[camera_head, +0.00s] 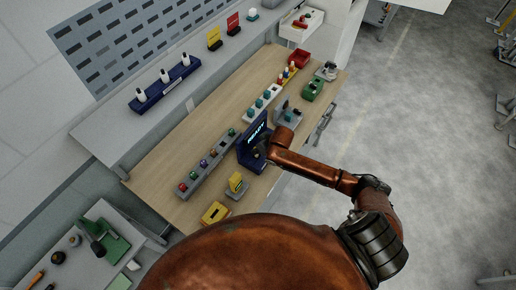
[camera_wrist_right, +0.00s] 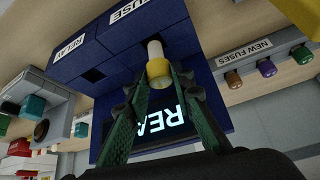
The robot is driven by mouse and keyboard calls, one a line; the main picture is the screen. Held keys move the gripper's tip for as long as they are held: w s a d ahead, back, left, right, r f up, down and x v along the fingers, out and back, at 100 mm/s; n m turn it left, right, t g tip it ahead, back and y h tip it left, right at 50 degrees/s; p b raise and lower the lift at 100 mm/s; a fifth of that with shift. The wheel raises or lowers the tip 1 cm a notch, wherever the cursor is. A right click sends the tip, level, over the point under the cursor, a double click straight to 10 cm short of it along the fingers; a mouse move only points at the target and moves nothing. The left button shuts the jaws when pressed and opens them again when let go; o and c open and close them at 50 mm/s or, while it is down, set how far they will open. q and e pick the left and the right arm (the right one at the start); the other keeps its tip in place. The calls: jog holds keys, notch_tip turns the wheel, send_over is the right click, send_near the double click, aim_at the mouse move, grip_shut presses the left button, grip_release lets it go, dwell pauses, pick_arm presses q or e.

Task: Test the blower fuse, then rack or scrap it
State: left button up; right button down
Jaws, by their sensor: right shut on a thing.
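The blue tester (camera_head: 254,148) stands on the wooden bench, its display reading READY. In the right wrist view the tester (camera_wrist_right: 130,60) has a FUSE label and a RELAY label, with a dark slot by the RELAY label. My right gripper (camera_wrist_right: 160,82) is shut on a fuse (camera_wrist_right: 157,66) with a yellow end and a whitish body. The fuse is in front of the tester's FUSE side; I cannot tell whether its far end is in a socket. In the head view my arm hides the fuse and fingers. My left gripper is not in view.
A grey NEW FUSES rack (camera_head: 208,164) with several coloured fuses is left of the tester. A white rack (camera_head: 262,103) with teal pieces, a red bin (camera_head: 299,58) and a green block (camera_head: 312,90) are beyond it. A yellow block (camera_head: 215,213) lies near the bench's near end.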

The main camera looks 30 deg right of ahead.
jog(key=shift+f+b, duration=0.3)
jog(key=shift+f, duration=1.25)
jog(key=c, duration=1.6)
grip_release()
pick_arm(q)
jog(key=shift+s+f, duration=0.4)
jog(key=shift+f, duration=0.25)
pick_arm(e)
jog(key=v, duration=1.2)
